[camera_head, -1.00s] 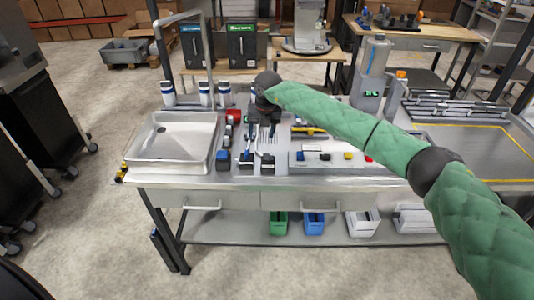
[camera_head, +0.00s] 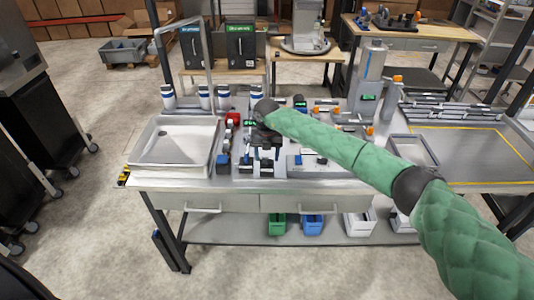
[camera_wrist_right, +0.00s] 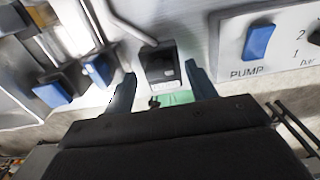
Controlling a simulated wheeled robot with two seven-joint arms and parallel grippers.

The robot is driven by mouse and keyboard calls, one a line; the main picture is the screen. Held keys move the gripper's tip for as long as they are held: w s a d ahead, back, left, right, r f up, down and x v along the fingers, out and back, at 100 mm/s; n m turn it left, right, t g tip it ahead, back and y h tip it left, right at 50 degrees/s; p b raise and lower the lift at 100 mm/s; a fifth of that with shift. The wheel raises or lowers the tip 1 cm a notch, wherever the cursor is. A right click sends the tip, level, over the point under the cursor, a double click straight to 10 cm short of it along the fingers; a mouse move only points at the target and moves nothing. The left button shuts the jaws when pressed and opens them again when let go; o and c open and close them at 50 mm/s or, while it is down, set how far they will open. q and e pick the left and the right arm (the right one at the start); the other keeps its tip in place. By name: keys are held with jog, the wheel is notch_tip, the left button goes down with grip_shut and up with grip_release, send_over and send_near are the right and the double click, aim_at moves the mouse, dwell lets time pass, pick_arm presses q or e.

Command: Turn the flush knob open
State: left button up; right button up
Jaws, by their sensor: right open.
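My right gripper (camera_head: 265,150) is over the front middle of the dispenser bench, its jaws apart and empty. In the right wrist view its fingertips (camera_wrist_right: 160,80) stand either side of a small dark block (camera_wrist_right: 160,62) with a pale front; contact cannot be told. Blue-handled fittings (camera_wrist_right: 52,92) are left of the fingers, and in the head view a blue one (camera_head: 222,160) stands left of the gripper. A panel with a blue switch marked PUMP (camera_wrist_right: 258,42) lies to the right. No label reads flush, so which part is the flush knob I cannot tell. My left gripper is out of view.
A pale sink tray (camera_head: 172,150) with a tall spout frame is at the left of the bench. White-and-blue cups (camera_head: 205,98) stand behind. A grey dispenser column (camera_head: 372,75) rises at the back right. Coloured bins (camera_head: 277,224) sit on the lower shelf.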

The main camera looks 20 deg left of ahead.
jog(key=shift+f, duration=0.4)
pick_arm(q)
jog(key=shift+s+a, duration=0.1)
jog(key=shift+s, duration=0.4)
pick_arm(e)
jog(key=c, duration=1)
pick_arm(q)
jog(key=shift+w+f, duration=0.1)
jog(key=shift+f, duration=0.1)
